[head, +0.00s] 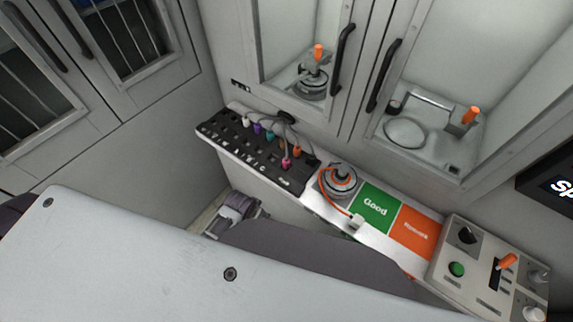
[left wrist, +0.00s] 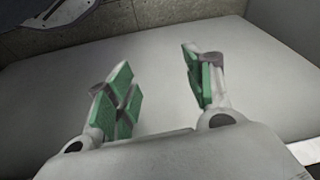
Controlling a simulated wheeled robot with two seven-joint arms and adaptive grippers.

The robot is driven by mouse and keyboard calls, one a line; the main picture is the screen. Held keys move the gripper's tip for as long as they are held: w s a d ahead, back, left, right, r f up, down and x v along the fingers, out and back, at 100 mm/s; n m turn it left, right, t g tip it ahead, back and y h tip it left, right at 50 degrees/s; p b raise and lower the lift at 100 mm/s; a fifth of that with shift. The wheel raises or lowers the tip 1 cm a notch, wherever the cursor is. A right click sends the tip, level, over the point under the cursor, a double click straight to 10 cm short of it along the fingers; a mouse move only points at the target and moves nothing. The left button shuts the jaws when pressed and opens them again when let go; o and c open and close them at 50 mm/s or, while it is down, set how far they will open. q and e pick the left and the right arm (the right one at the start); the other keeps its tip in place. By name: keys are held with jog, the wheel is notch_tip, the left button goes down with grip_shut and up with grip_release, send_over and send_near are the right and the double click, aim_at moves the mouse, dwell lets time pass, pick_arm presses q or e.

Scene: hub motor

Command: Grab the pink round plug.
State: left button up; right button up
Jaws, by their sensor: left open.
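The pink round plug (head: 286,161) stands near the right end of a black socket panel (head: 222,127) in the head view, with a grey cable on it. Other coloured plugs stand beside it: orange (head: 297,151), teal (head: 270,135), purple (head: 257,127) and white (head: 246,121). My left gripper (left wrist: 155,82) shows in the left wrist view, open and empty, its green pads apart over a plain pale surface. No plug shows in that view. I cannot make out the left gripper in the head view. My right gripper is not in view.
A hub motor (head: 338,179) with an orange cable sits right of the panel, beside a green "Good" pad (head: 373,207) and an orange pad (head: 414,234). A control box (head: 488,262) stands at far right. Cabinets with black handles (head: 343,58) rise behind the counter.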

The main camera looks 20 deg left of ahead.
pick_arm(q)
jog(key=w+d+r+m+h, duration=0.1)
jog(key=w+d+r+m, duration=0.2)
jog(key=d+r, duration=0.35)
jog(key=w+d+r+m+g+h+p, duration=0.1)
jog(key=w+d+r+m, duration=0.2)
jog(key=r, duration=0.6)
jog(key=w+d+r+m, duration=0.3)
jog(key=d+r+m, duration=0.1)
jog(key=r, duration=0.3)
jog(key=w+a+r+m+g+y, duration=0.2)
jog(key=w+a+r+m, duration=0.2)
jog(key=w+a, duration=0.4)
jog(key=shift+w+r, duration=0.4)
jog(key=shift+w, duration=0.4)
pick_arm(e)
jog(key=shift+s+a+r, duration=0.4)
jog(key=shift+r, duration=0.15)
